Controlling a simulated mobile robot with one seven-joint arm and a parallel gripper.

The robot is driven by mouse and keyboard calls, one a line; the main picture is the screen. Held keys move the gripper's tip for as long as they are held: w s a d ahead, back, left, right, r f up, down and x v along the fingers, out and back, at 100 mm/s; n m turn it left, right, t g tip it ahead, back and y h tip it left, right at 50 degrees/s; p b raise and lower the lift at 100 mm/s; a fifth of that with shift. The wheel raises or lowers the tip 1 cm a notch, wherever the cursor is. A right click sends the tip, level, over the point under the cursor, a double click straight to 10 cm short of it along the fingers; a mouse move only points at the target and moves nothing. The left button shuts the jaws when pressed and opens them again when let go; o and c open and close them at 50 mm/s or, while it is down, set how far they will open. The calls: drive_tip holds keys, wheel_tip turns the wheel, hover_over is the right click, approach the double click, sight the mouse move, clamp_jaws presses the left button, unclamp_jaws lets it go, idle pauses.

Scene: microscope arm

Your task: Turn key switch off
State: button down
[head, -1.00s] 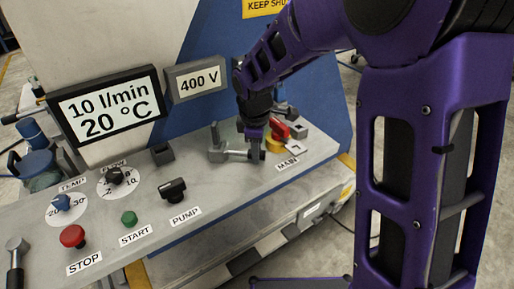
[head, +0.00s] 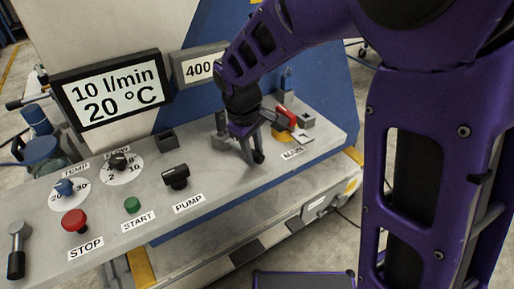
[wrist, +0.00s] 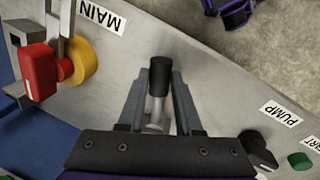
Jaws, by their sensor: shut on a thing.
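My gripper (head: 250,148) is low over the panel between the PUMP and MAIN labels. In the wrist view its two fingers (wrist: 160,92) are shut on a metal lever with a black grip (wrist: 160,74). The black end of the lever (head: 259,157) sticks out past the fingers towards the panel's front edge. My gripper hides much of the lever's base. No part is labelled as a key switch. The black PUMP switch (head: 176,176) stands left of my gripper, and also shows in the wrist view (wrist: 258,148).
The red MAIN switch (head: 286,116) on its yellow base (head: 281,133) is close to the right of my gripper. A green START button (head: 132,204) and red STOP button (head: 75,221) are to the left. A display (head: 115,92) stands behind. The front strip of the panel is clear.

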drive_tip(key=shift+s+a+m+g+h+b, duration=0.15)
drive_tip(key=shift+s+a+m, duration=0.5)
drive_tip(key=shift+m, duration=0.35)
drive_tip(key=shift+s+a+m+g+h+b, duration=0.15)
drive_tip(key=shift+s+a+m, duration=0.4)
drive_tip(key=shift+a+m, duration=0.35)
drive_tip(key=shift+s, duration=0.1)
drive_tip(key=c, duration=0.6)
unclamp_jaws()
drive_tip(key=shift+d, duration=0.1)
drive_tip(key=shift+r, duration=0.15)
wheel_tip(320, 180, up, 17)
drive_tip(key=s+a+p, duration=0.2)
drive_tip(key=a+p, duration=0.1)
drive_tip(key=shift+w, duration=0.1)
